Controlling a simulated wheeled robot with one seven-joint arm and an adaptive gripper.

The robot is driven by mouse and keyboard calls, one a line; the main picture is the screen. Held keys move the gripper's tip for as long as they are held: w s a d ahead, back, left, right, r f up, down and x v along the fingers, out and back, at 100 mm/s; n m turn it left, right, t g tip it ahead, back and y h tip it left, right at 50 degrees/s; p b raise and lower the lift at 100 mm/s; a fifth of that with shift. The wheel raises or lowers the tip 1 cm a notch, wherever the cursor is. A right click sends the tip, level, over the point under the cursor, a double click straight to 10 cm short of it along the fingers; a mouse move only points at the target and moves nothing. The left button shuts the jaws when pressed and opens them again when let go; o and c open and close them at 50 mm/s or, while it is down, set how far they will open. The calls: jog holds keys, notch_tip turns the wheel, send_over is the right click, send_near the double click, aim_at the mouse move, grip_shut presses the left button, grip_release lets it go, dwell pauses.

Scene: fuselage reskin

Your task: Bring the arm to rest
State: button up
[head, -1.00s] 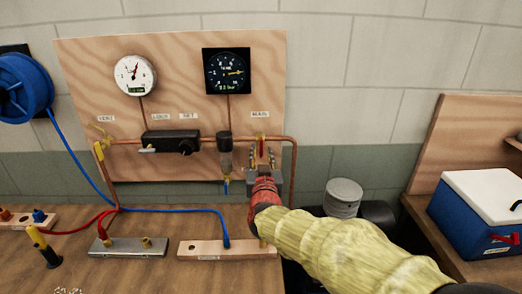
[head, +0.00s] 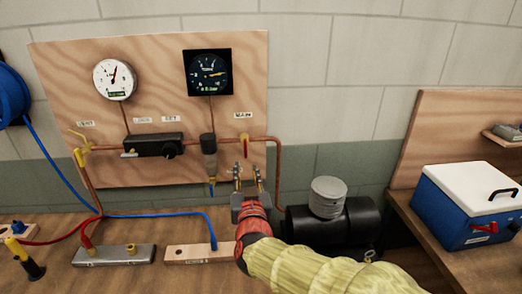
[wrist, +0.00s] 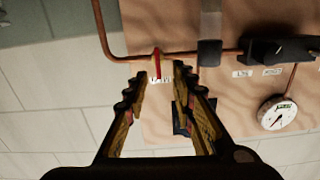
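The same valve (wrist: 157,62) appears beyond the fingertips, and I see a gap in the head view. My arm, in a yellow sleeve with a red wrist part, reaches in from the lower right over the bench.
The plywood panel (head: 60,100) carries a white gauge (head: 115,79), a black gauge (head: 208,72) and copper pipe. A black tank (head: 360,222) stands behind my arm. A blue cooler (head: 468,215) is on the right bench. Blue and red hoses cross the left bench.

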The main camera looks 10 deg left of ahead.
jog(key=s+a+f+n+g+y, duration=0.1)
jog(key=s+a+f+g, duration=0.15)
jog(key=f, duration=0.35)
jog(key=s+a+f+n+g+y, duration=0.1)
jog(key=s+f+g, duration=0.3)
jog(key=f, duration=0.1)
jog(key=s+d+f+g+h, duration=0.1)
jog(key=s+d+f+g, duration=0.35)
jog(key=s, duration=0.35)
jog(key=s+d+r+m+g+h, duration=0.1)
jog(key=s+d+h, duration=0.1)
jog(key=s+d, duration=0.6)
jog(key=s+d+g+h, duration=0.15)
jog(key=s+d, duration=0.35)
jog(key=d, duration=0.7)
jog(key=s+d+r+m+t+h, duration=0.1)
jog(key=d+r, duration=0.2)
jog(key=d, duration=0.2)
jog(key=s+d+r+m+t+h, duration=0.1)
jog(key=s+d+r+m, duration=0.1)
jog(key=d, duration=0.4)
jog(key=shift+s+d+r+m, duration=0.2)
jog(key=shift+s+r+m, duration=0.1)
jog(key=shift+r, duration=0.15)
